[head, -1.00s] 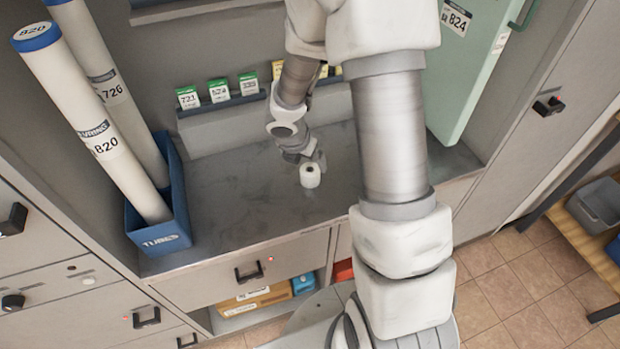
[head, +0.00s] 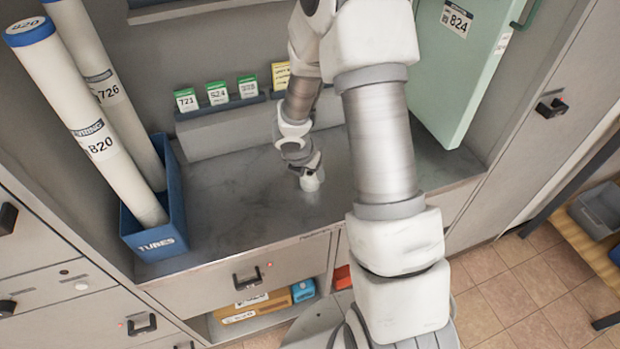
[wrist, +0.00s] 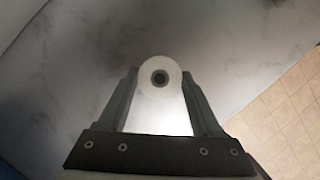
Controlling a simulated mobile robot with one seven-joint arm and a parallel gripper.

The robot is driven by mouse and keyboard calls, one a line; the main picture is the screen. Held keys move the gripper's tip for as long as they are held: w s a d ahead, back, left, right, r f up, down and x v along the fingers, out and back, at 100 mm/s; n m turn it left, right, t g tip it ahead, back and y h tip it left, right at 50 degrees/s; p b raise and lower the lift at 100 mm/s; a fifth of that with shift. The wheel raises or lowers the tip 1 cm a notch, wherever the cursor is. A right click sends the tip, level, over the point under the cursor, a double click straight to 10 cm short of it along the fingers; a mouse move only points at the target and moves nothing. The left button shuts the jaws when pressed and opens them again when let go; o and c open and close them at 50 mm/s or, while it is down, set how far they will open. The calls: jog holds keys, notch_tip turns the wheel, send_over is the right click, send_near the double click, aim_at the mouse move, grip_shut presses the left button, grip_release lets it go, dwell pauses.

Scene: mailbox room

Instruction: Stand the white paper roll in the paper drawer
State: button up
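The white paper roll (head: 311,182) stands upright on the grey counter, its end with the dark core hole facing up in the wrist view (wrist: 160,78). My gripper (head: 308,172) is down at the roll. In the wrist view my gripper's two fingertips (wrist: 160,74) lie on either side of the roll, close against its edges. I cannot tell whether they press on it. A closed drawer (head: 200,292) with a black handle is in the cabinet front below the counter. I see no readable label that marks it as the paper drawer.
A blue box (head: 140,243) holds two long tubes at the counter's left. A rack (head: 222,106) of numbered cards runs along the back. A green door (head: 455,75) stands at the right. Packages (head: 258,306) lie on an open shelf below. The counter around the roll is clear.

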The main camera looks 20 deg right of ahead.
grip_shut()
jog(key=shift+r, duration=0.15)
